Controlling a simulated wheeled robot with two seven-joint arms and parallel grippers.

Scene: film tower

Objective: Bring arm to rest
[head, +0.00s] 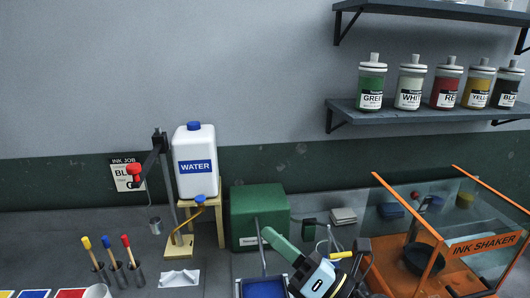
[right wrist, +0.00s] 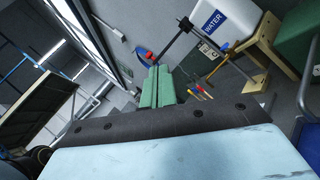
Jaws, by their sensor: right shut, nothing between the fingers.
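My right gripper (head: 268,235) shows at the bottom middle of the head view, its green fingers pointing up and left. It is in front of the bench, near the green box (head: 259,212) and above a blue-lined tray (head: 263,288). In the right wrist view the two green fingers of the right gripper (right wrist: 157,70) lie side by side, closed with nothing between them. My left gripper is not in view.
A water jug (head: 195,165) stands on a wooden stand left of the green box. An orange-edged ink shaker (head: 483,245) is at right. Several ink bottles (head: 410,85) line a wall shelf (head: 430,113). Colour-tipped sticks (head: 108,251) stand in metal holders at lower left.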

